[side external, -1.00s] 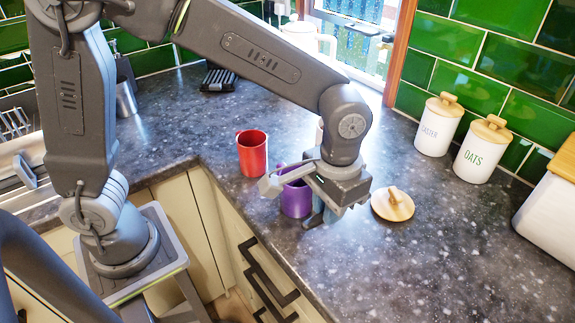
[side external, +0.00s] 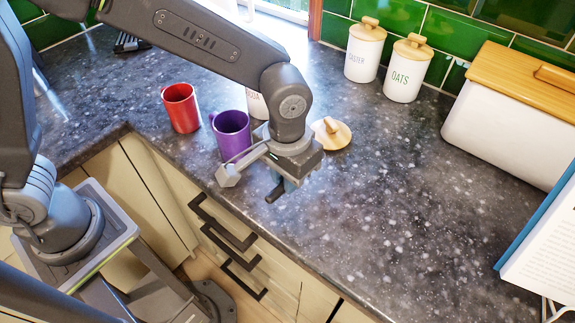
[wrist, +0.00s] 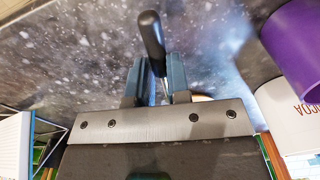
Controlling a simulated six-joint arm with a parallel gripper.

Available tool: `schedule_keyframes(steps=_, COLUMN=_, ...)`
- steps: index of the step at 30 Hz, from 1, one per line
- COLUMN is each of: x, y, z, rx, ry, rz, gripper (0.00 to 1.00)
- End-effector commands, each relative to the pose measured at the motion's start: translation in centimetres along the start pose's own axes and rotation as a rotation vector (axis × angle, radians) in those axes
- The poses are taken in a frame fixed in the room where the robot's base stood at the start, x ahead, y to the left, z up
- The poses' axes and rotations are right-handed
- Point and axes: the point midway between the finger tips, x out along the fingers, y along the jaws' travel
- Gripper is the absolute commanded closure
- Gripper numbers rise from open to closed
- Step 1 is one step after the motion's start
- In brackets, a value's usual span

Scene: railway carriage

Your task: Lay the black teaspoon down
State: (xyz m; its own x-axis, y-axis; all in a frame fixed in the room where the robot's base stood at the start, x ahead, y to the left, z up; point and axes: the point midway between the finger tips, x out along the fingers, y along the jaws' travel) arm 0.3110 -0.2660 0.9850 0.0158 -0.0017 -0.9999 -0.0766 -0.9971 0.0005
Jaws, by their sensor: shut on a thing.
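The black teaspoon (wrist: 151,40) is between the two fingers of my gripper (wrist: 158,82) in the wrist view. Its dark rounded handle points away past the fingertips, and a thin metal part runs back between them; the bowl end is hidden. In the side external view my gripper (side external: 284,186) is low over the front part of the speckled grey counter (side external: 380,230), right of the purple mug. The dark handle tip (side external: 274,194) shows beneath it. I cannot tell whether the spoon touches the counter.
A purple mug (side external: 231,134) and red mug (side external: 181,107) stand left of my gripper. A white cocoa canister (side external: 257,104) is partly hidden behind the wrist. A wooden lid (side external: 330,134) lies just behind. Counter to the right is clear up to the white bread bin (side external: 505,130).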

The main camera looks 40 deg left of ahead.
Motion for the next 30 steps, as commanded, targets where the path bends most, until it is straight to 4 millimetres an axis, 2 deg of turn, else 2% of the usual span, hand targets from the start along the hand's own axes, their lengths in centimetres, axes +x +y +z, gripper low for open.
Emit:
schedule_keyframes(steps=12, x=3.5, y=0.0, z=0.1, rx=0.0, ry=-0.001, rz=-0.001, gripper=1.0)
schedule_keyframes(steps=26, x=4.2, y=0.0, z=0.1, rx=0.0, ry=0.0, rz=0.0, gripper=1.0)
schedule_keyframes(steps=27, x=4.2, y=0.0, z=0.1, rx=0.0, ry=0.0, rz=0.0, gripper=0.82)
schedule_keyframes(steps=30, x=4.2, y=0.0, z=0.1, rx=0.0, ry=0.0, rz=0.0, gripper=0.72)
